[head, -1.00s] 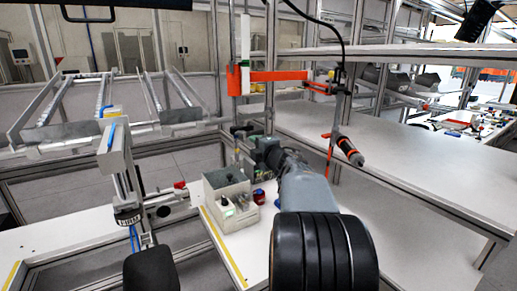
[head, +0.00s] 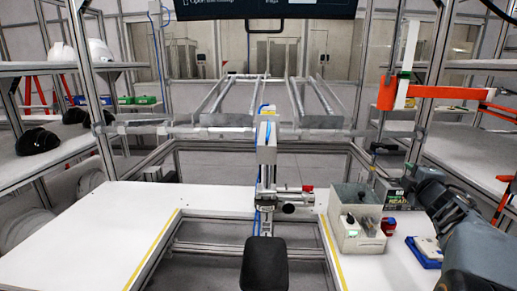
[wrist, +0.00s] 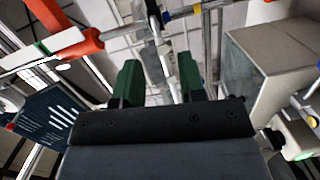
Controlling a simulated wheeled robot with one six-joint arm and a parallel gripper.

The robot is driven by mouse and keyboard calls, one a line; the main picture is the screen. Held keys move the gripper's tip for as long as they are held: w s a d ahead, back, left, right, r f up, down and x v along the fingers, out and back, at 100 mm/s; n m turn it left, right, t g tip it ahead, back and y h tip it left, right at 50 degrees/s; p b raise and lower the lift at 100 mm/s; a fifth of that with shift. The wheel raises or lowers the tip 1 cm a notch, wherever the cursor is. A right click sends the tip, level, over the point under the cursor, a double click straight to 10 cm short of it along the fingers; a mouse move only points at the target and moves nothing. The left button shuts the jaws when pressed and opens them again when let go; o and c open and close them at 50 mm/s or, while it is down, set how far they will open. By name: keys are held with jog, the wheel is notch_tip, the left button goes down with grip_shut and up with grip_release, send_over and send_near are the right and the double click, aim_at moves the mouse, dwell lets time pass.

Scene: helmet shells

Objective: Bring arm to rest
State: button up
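My gripper (wrist: 159,78) shows in the wrist view with its two green fingers apart and nothing between them. In the head view my grey and black arm (head: 480,250) reaches in at the right edge, low over the white worktop. Its gripper end there is hard to make out beside the grey control box (head: 357,220). That box also shows close on the right in the wrist view (wrist: 265,75).
A clamp post (head: 267,160) stands mid-bench. A red-orange arm (head: 400,92) is at right. A blue-and-white device (head: 425,250) lies near my arm. White helmet shells (head: 98,50) and black ones (head: 38,141) sit on left shelves. The left worktop (head: 80,235) is clear.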

jog(key=s+d+f+m+g+h, duration=0.4)
jog(key=f+m+g, duration=0.15)
jog(key=m, duration=0.25)
jog(key=s+a+f+m+g+y+p, duration=0.2)
jog(key=s+a+f+m+g+p, duration=0.25)
jog(key=a+m, duration=0.2)
jog(key=s+a+r+g+y+p, duration=0.1)
jog(key=s+a+y+p, duration=0.1)
jog(key=a, duration=0.7)
jog(key=s+a+r+g+y+p, duration=0.1)
jog(key=s+a+r+y+p, duration=0.1)
jog(key=s+a+p, duration=0.3)
jog(key=s+a+r+g+y+p, duration=0.1)
jog(key=s+a+p, duration=0.3)
jog(key=a, duration=0.9)
jog(key=shift+a+r+n+y, duration=0.35)
jog(key=shift+r+y, duration=0.25)
jog(key=shift+y, duration=0.3)
